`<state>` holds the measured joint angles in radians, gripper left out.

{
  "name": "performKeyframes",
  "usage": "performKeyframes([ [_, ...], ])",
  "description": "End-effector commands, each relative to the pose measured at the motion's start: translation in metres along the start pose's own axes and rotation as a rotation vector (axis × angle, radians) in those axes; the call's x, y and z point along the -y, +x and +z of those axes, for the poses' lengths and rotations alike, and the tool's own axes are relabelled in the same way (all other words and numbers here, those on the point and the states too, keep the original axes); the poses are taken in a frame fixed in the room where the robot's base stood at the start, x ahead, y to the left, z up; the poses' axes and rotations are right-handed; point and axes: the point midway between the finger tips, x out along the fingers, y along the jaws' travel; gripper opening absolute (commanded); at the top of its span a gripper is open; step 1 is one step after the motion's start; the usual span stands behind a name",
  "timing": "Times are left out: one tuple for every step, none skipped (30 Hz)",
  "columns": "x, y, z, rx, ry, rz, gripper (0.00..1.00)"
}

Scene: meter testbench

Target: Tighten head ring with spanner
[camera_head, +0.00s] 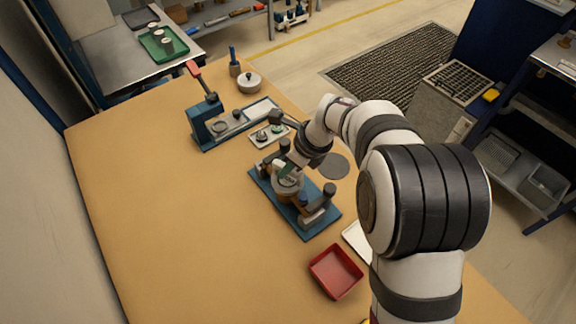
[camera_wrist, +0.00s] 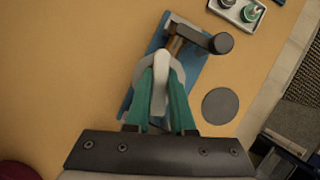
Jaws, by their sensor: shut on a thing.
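My gripper (camera_wrist: 161,98) is shut on a pale, narrow upright piece, which looks like the handle of the spanner (camera_wrist: 160,75). A rounded grey part shows on both sides of the green fingers; I cannot tell whether it is the spanner's hook or the head ring. Beneath is a blue fixture (camera_wrist: 194,72) with a brass-brown body (camera_wrist: 175,44) and a dark clamp knob (camera_wrist: 220,43). In the head view my gripper (camera_head: 288,170) is over the middle of the blue fixture (camera_head: 262,184), at a pale round part (camera_head: 287,185). The contact with the ring is hidden.
A small tray with round parts (camera_head: 257,140) and a dark disc (camera_head: 333,166) lie beyond the fixture. A lever press (camera_head: 207,125) with a red handle stands at the back left. A red tray (camera_head: 335,271) lies in front. The tabletop to the left is clear.

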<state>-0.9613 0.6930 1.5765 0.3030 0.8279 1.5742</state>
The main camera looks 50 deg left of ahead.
Motion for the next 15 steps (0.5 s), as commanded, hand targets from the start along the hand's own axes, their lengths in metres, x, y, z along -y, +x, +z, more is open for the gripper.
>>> performKeyframes([
  [0.0002,-0.0009,0.0006,0.001,0.0,-0.001,0.0],
  [0.0003,-0.0012,0.0007,0.001,0.0,-0.001,0.0],
  [0.0003,-0.0017,0.0009,0.001,0.0,-0.001,0.0],
  [0.0003,-0.002,0.001,0.001,0.0,-0.001,0.0],
  [0.0003,-0.0024,0.0012,0.001,-0.001,-0.001,0.0],
  [0.0003,-0.0028,0.0014,0.001,-0.001,-0.001,0.0],
  [0.0004,-0.0032,0.0015,0.001,-0.001,-0.002,0.0],
  [0.0004,-0.0035,0.0016,0.001,-0.001,-0.002,0.0],
  [0.0004,-0.004,0.0018,0.001,-0.001,-0.002,0.0],
  [0.0004,-0.0043,0.002,0.001,-0.001,-0.002,0.0],
  [0.0004,-0.0047,0.0021,0.001,-0.001,-0.002,0.0],
  [0.0004,-0.0051,0.0023,0.001,-0.001,-0.002,0.0],
  [0.0004,-0.0053,0.0023,0.0,-0.001,-0.002,0.0],
  [0.0004,-0.0055,0.0024,0.0,-0.001,-0.002,0.0],
  [0.0004,-0.0055,0.0024,0.0,-0.001,-0.002,0.0],
])
